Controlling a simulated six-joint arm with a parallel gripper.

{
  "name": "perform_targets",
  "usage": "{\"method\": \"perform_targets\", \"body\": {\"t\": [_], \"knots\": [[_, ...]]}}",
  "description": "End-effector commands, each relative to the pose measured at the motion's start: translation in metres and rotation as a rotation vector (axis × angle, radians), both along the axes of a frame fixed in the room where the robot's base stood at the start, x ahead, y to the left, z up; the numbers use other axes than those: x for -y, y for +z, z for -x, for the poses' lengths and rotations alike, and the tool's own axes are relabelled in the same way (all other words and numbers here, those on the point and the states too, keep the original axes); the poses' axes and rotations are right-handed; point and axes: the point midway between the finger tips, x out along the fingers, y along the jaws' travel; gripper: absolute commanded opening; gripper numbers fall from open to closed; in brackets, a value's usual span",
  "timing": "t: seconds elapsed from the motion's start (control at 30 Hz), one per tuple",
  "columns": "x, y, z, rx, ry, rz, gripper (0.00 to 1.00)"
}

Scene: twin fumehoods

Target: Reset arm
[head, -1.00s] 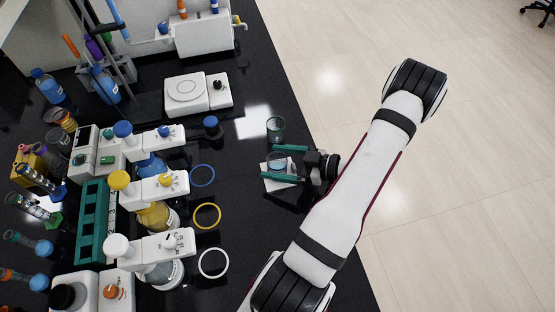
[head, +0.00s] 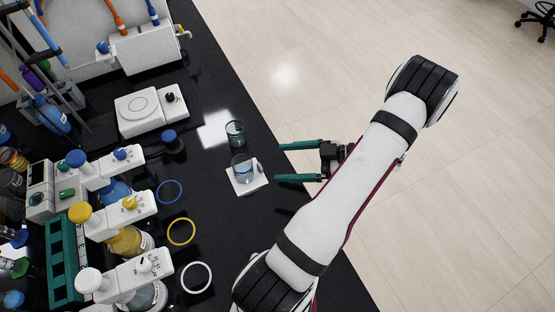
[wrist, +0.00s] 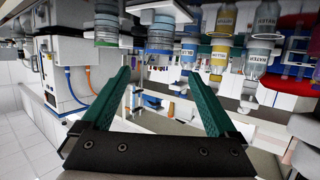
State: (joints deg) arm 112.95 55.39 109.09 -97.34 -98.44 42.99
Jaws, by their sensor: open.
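My gripper (head: 298,162) is open and empty, its two green fingers spread apart at the right edge of the black bench in the head view. The fingers point left toward a glass beaker (head: 242,170) that stands on a small white pad (head: 247,186), apart from them. A second glass beaker (head: 235,133) stands on the bench just behind it. In the wrist view, my open gripper (wrist: 165,75) has nothing between its fingers, and the picture appears upside down, with bottles along the top.
A white balance-like device (head: 142,112) stands at the back left. Dispenser bottles with blue, yellow and white caps stand left, beside blue (head: 170,192), yellow (head: 181,231) and white (head: 196,277) rings. A green rack (head: 62,258) is far left. Open floor (head: 450,190) lies right of the bench.

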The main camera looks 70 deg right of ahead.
Motion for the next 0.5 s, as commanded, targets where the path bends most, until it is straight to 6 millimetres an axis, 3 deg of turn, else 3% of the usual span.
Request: {"method": "perform_targets", "body": {"t": [0.33,0.43,0.47,0.5], "knots": [[0.004,0.001,-0.005,-0.012,-0.007,0.01,0.94],[0.038,0.009,-0.041,-0.108,-0.074,0.087,0.94],[0.055,0.014,-0.06,-0.156,-0.114,0.129,0.94],[0.078,0.027,-0.091,-0.226,-0.181,0.198,0.94]]}}
